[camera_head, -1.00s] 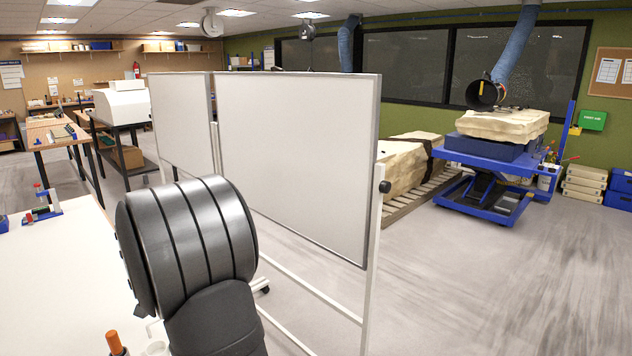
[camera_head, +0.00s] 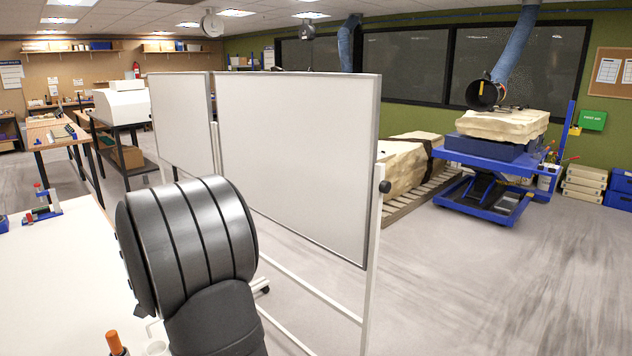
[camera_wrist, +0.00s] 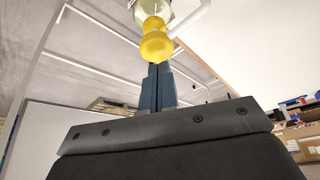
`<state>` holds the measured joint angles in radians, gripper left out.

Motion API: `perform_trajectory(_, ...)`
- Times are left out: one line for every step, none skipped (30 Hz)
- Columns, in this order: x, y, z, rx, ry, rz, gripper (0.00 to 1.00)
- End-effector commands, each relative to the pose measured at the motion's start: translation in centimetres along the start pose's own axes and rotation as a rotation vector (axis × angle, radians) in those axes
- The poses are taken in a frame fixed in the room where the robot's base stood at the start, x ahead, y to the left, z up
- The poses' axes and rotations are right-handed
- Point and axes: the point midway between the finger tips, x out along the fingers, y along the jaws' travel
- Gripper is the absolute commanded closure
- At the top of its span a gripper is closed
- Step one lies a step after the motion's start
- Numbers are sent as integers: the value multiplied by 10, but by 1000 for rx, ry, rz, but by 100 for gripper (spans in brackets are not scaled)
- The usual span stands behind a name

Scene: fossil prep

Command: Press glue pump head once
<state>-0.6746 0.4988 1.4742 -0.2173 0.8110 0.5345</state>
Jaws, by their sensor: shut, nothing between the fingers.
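The glue pump shows at the top of the wrist view. It has a yellow rounded part (camera_wrist: 156,42), a pale translucent part (camera_wrist: 151,9) beyond it, and a thin white spout (camera_wrist: 190,20) reaching to the upper right. My gripper (camera_wrist: 157,68) is shut and empty, with its dark fingertips right at the near edge of the yellow part. I cannot tell whether they touch it. In the head view my arm covers the place of the gripper, and the pump is not clearly visible there.
A white table (camera_head: 60,285) fills the lower left of the head view. A red-and-blue device (camera_head: 42,208) stands farther back. A whiteboard (camera_head: 295,150) stands behind my arm.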

Motion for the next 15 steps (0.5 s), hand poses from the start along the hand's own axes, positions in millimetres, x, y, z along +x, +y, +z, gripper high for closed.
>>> perform_trajectory(0, 0, 0, 0, 0, 0, 100)
perform_trajectory(0, 0, 0, 0, 0, 0, 100)
perform_trajectory(0, 0, 0, 0, 0, 0, 100)
perform_trajectory(0, 0, 0, 0, 0, 0, 100)
perform_trajectory(0, 0, 0, 0, 0, 0, 100)
perform_trajectory(0, 0, 0, 0, 0, 0, 100)
perform_trajectory(0, 0, 0, 0, 0, 0, 100)
perform_trajectory(0, 0, 0, 0, 0, 0, 100)
perform_trajectory(1, 0, 0, 0, 0, 0, 100)
perform_trajectory(1, 0, 1, 0, 0, 0, 100)
perform_trajectory(2, 0, 1, 0, -1, 0, 100)
perform_trajectory(3, 0, 1, 0, -1, 0, 100)
perform_trajectory(4, 0, 2, 0, -1, 1, 100)
perform_trajectory(5, 0, 2, 0, -1, 1, 100)
perform_trajectory(6, 0, 3, 0, -1, 1, 100)
